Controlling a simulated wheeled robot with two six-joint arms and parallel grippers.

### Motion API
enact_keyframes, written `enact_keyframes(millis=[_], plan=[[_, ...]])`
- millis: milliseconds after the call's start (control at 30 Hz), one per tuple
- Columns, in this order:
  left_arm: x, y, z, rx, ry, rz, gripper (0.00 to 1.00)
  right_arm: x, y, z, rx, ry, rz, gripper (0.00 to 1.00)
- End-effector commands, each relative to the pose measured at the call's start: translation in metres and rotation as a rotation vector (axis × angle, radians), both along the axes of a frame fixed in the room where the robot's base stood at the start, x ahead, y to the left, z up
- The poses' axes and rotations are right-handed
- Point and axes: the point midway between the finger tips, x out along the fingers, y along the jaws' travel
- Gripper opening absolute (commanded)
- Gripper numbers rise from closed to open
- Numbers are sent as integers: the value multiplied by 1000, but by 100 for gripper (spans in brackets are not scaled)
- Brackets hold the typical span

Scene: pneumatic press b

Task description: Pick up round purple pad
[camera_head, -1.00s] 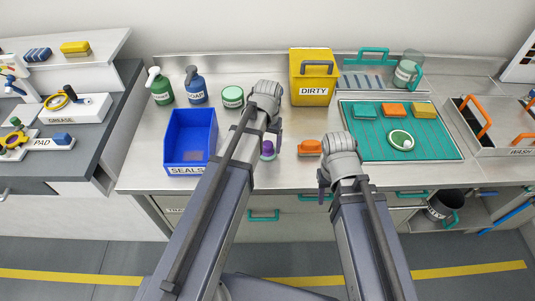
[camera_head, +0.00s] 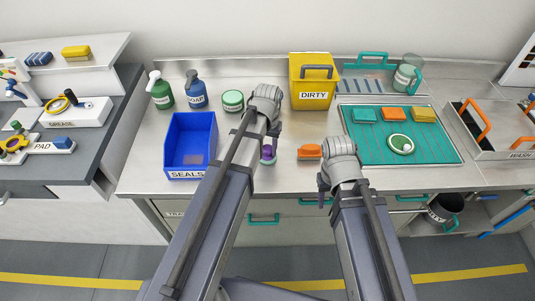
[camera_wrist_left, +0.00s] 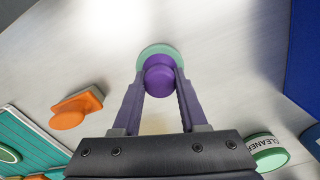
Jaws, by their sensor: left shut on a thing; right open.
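The round purple pad has a purple knob (camera_wrist_left: 159,76) on top of a pale green disc (camera_wrist_left: 152,50). My left gripper (camera_wrist_left: 160,86) is shut on the knob, with one finger on each side. In the head view the purple pad (camera_head: 268,153) shows at the tip of my left gripper (camera_head: 268,144), near the counter's front. I cannot tell whether the disc touches the counter. My right gripper (camera_head: 323,184) is open at the counter's front edge, partly hidden by its arm.
An orange pad (camera_head: 310,151) lies right of the purple one. The blue SEALS bin (camera_head: 190,172) stands left. A cleaner tin (camera_head: 232,100), two pump bottles and the yellow DIRTY bin (camera_head: 314,98) stand behind. A teal mat (camera_head: 375,149) with several pads lies right.

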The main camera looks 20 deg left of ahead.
Motion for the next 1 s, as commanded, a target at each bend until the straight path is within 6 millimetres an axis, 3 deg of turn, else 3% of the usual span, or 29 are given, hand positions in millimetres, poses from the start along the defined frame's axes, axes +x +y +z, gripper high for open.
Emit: enact_keyframes(millis=[267,467,1000], plan=[[0,0,2,0,0,0,0,0,0,2,0,0,0,50],[0,0,16,0,0,0,0,0,0,16,0,0,0,50],[0,0,93,0,0,0,0,0,0,93,0,0,0,50]])
